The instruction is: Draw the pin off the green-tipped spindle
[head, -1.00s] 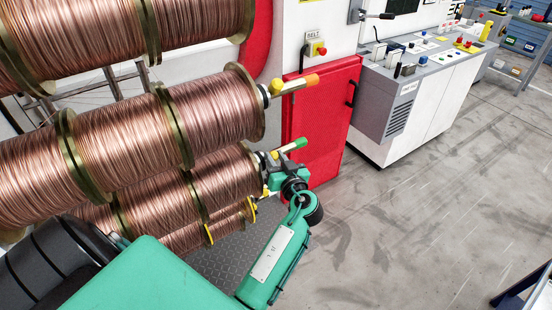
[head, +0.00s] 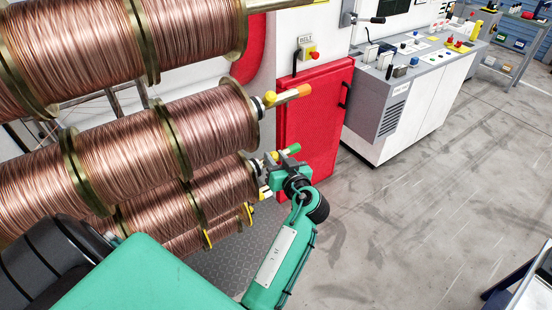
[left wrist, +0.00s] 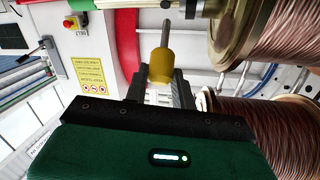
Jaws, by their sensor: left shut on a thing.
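The green-tipped spindle (head: 294,149) sticks out to the right from the end of a copper wire spool (head: 224,183) in the head view. My left gripper (head: 277,165) is right beside it, partly over the spindle. In the left wrist view the left gripper (left wrist: 160,78) is shut on the yellow head of the pin (left wrist: 160,64). The pin's thin metal shaft points up toward the spindle (left wrist: 125,4) at the top edge. I cannot tell how far the shaft sits in the spindle. My right gripper is not in view.
An orange-tipped spindle (head: 296,92) with its own yellow pin (head: 269,97) juts out just above. A red cabinet door (head: 318,120) stands behind. A grey and white console (head: 410,95) is at the back right.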

